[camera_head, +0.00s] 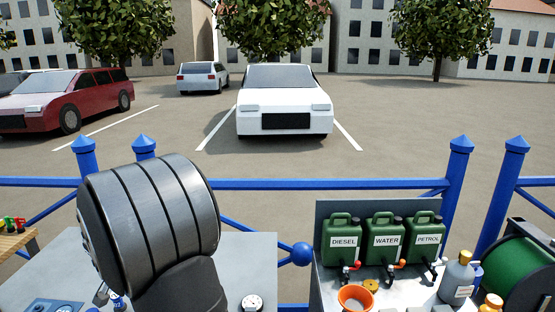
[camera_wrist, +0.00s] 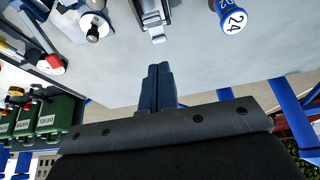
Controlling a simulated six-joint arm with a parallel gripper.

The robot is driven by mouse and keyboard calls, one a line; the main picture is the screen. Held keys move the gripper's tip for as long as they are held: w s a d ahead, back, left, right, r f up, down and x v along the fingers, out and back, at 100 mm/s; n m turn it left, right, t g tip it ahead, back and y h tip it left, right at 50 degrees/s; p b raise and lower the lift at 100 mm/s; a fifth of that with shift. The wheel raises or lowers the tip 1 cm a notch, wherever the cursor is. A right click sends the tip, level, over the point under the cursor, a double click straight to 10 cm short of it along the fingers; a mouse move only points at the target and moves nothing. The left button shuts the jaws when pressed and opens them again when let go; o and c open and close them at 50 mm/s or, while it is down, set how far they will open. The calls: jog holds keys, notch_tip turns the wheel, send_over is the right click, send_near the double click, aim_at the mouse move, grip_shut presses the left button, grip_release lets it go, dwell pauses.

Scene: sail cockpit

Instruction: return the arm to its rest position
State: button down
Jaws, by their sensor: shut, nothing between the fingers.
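My gripper (camera_wrist: 160,68) shows in the wrist view as two dark blue fingers side by side, closed together with nothing between them. It hangs over a pale grey worktop (camera_wrist: 190,65), apart from the items on it. In the head view a large dark grey banded part of my arm fills the left front, and the fingers are hidden or out of frame. No rest mark or cradle for the arm can be made out.
Green jerrycans labelled diesel (camera_head: 343,241), water (camera_head: 385,240) and petrol (camera_head: 424,238) stand on the right bench. A blue railing (camera_head: 300,184) runs behind. A green reel (camera_head: 515,268) stands far right.

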jog(key=x, duration=0.3)
jog(key=shift+w+r, duration=0.1)
jog(key=shift+w, duration=0.05)
jog(key=shift+w+d+g, duration=0.2)
jog(key=shift+w+g, duration=0.3)
jog(key=shift+g, duration=0.6)
jog(key=shift+w+g, duration=0.1)
jog(key=shift+g, duration=0.2)
jog(key=shift+w+a+r+g, duration=0.1)
jog(key=shift+a+r+g, duration=0.05)
jog(key=shift+g, duration=0.15)
notch_tip(320, 180, up, 10)
notch_tip(320, 180, down, 11)
jog(key=shift+r, duration=0.2)
jog(key=shift+s+r+t, duration=0.1)
jog(key=shift+s+t, duration=0.35)
jog(key=shift+t, duration=0.45)
jog(key=shift+s+r+t, duration=0.25)
jog(key=shift+s+t, duration=0.35)
jog(key=shift+t, duration=0.2)
notch_tip(320, 180, up, 12)
jog(key=s+g, duration=0.3)
jog(key=f, duration=0.3)
jog(key=w+f, duration=0.1)
jog(key=f, duration=0.2)
jog(key=w+f, duration=0.1)
jog(key=f, duration=0.3)
